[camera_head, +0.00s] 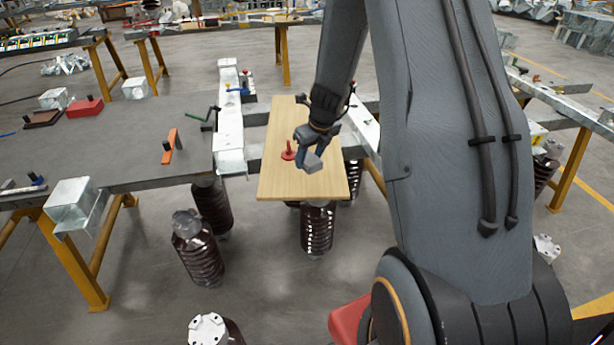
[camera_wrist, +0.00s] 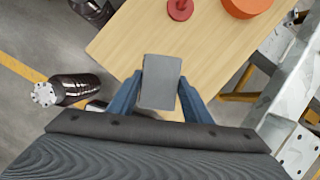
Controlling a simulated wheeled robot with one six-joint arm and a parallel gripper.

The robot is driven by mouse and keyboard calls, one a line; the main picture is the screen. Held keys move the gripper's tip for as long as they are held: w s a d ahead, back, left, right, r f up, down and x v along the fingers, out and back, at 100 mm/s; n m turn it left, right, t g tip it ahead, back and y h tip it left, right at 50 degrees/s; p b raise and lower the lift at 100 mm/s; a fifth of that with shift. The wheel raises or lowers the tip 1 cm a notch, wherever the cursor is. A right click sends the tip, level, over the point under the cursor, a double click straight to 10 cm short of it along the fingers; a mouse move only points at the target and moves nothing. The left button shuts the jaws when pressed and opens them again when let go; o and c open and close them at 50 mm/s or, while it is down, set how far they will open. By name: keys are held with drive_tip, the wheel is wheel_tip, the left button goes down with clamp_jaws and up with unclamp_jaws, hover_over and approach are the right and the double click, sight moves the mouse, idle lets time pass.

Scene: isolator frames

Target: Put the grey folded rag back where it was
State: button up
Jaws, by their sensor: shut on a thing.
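The grey folded rag (camera_wrist: 160,83) is a small flat grey block in the wrist view. My gripper (camera_wrist: 158,92) is shut on it, with one blue finger on each side. In the head view my gripper (camera_head: 308,152) holds the rag (camera_head: 312,163) over the front part of the light wooden board (camera_head: 277,185). I cannot tell whether the rag touches the board or hangs just above it.
A red round-based piece (camera_head: 288,152) stands on the board just left of my gripper; it also shows in the wrist view (camera_wrist: 180,8), beside an orange round thing (camera_wrist: 247,6). Steel beams (camera_head: 230,120) flank the board. Dark ribbed insulators (camera_head: 317,228) stand below.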

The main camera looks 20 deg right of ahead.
wheel_tip(320, 180, down, 7)
drive_tip(key=shift+a+f+b, duration=0.1)
drive_tip(key=shift+f+b, duration=0.1)
drive_tip(key=shift+b, duration=1)
drive_tip(key=o, duration=0.9)
